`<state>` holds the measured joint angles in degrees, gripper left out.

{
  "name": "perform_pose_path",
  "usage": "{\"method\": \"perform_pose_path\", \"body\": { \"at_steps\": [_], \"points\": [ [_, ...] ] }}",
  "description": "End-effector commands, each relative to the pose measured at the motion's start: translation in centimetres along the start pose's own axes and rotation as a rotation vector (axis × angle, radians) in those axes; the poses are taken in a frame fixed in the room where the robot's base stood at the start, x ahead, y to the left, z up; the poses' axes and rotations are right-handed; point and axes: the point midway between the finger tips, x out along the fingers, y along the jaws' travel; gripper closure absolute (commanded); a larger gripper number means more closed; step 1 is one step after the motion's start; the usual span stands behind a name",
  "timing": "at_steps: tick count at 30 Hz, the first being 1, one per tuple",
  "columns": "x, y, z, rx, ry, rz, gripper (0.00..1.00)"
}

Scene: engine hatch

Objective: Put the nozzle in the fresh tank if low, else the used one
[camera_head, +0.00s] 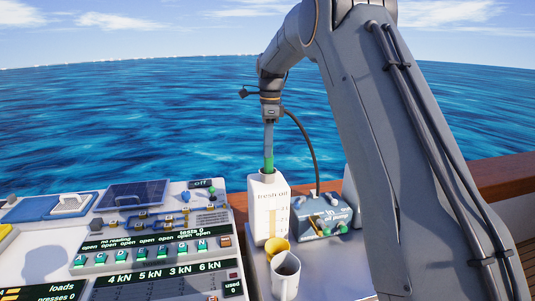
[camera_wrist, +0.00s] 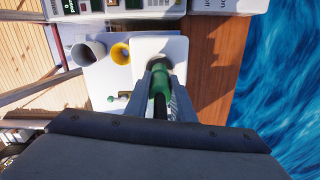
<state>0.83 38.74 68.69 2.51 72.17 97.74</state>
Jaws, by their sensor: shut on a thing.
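The white fresh oil tank (camera_head: 258,215) stands upright on the grey surface, with a narrow amber level strip on its front. The level is too small to read surely. My gripper (camera_head: 268,153) points down above the tank, shut on the green nozzle (camera_head: 268,164). The nozzle's lower end meets the tank's top at the neck; how deep it sits is unclear. In the wrist view the green nozzle (camera_wrist: 159,80) lies between the fingers, over the tank's dark opening, with the white tank top (camera_wrist: 178,47) around it. No tank marked used is clearly seen.
The oil pump (camera_head: 325,220), marked "in" and "out", stands right of the tank; a dark hose (camera_head: 312,150) rises from it. A yellow cup-like piece (camera_head: 275,247) and a grey mug (camera_head: 286,277) stand in front. A test panel (camera_head: 150,245) fills the left. A wooden rail (camera_head: 490,178) runs behind.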

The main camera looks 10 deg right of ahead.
Motion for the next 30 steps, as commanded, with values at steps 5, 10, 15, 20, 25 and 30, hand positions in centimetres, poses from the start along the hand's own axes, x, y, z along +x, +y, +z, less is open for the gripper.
{"method": "perform_pose_path", "body": {
  "at_steps": [5, 10, 15, 20, 25, 30],
  "points": [
    [2.3, 0.2, 0.0, -0.001, 0.0, 0.004, 1.0],
    [3.1, 0.1, 0.0, -0.002, 0.0, 0.0, 1.0],
    [3.2, 0.1, 0.0, -0.003, 0.0, 0.001, 1.0],
    [3.3, 0.1, 0.0, -0.003, 0.0, 0.001, 0.61],
    [3.3, 0.1, 0.0, -0.003, 0.0, 0.001, 0.59],
    [3.1, 0.1, 0.0, -0.003, 0.0, 0.001, 0.59]
  ]
}}
